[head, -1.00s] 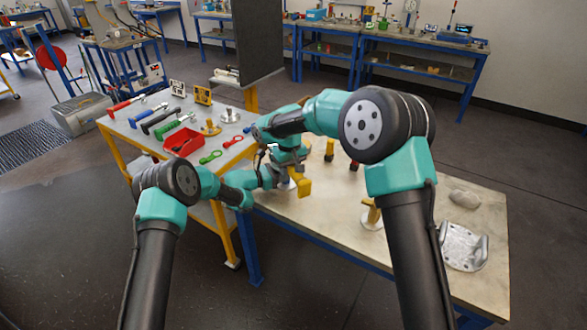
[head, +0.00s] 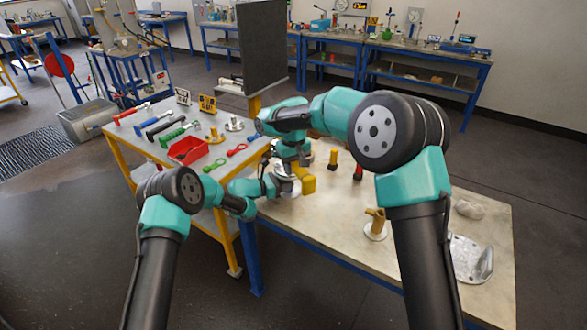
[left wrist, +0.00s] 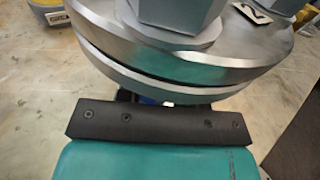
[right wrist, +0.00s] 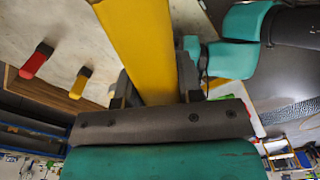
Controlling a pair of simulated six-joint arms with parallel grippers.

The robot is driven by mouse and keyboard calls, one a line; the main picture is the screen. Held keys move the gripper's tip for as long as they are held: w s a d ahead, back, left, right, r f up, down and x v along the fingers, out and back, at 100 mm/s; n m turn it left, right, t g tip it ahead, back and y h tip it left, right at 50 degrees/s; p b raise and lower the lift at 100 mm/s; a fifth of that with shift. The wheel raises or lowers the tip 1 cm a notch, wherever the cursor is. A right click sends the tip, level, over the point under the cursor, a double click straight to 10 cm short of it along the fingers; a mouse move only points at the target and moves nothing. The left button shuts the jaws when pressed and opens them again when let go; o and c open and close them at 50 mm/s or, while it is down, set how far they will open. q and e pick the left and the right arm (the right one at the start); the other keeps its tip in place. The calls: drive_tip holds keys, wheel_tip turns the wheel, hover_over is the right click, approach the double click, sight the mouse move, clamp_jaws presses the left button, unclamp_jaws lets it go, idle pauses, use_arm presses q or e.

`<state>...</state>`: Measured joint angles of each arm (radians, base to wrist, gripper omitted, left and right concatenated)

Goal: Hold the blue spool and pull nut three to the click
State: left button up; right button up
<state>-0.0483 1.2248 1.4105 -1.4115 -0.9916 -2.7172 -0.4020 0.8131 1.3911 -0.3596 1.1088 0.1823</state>
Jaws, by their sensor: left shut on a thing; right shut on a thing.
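The flanged vessel shows as a steel disc (head: 291,190) at the near left of the table, mostly hidden by my arms. The left wrist view shows its flange (left wrist: 250,62) close up, with large hex nuts (left wrist: 165,10) on top and a tag reading 2 (left wrist: 254,13). A little of the blue spool (left wrist: 150,100) shows under the flange. My left gripper (left wrist: 148,97) is shut on it. My right gripper (right wrist: 155,95) is shut on a yellow tool (right wrist: 140,45), which also shows in the head view (head: 308,184) above the flange. Nut three cannot be told apart.
A yellow-topped piece (head: 332,159), a red one (head: 357,173), a brass-coloured post (head: 376,222) and a metal bracket (head: 472,260) stand on the table. A side bench at left holds a red tray (head: 188,152) and several tools. A dark panel (head: 262,45) stands behind.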

use_arm(q)
drive_tip(key=o, duration=0.9)
drive_tip(key=v, duration=1.2)
drive_tip(key=shift+a, duration=0.1)
use_arm(e)
drive_tip(key=shift+r, duration=0.1)
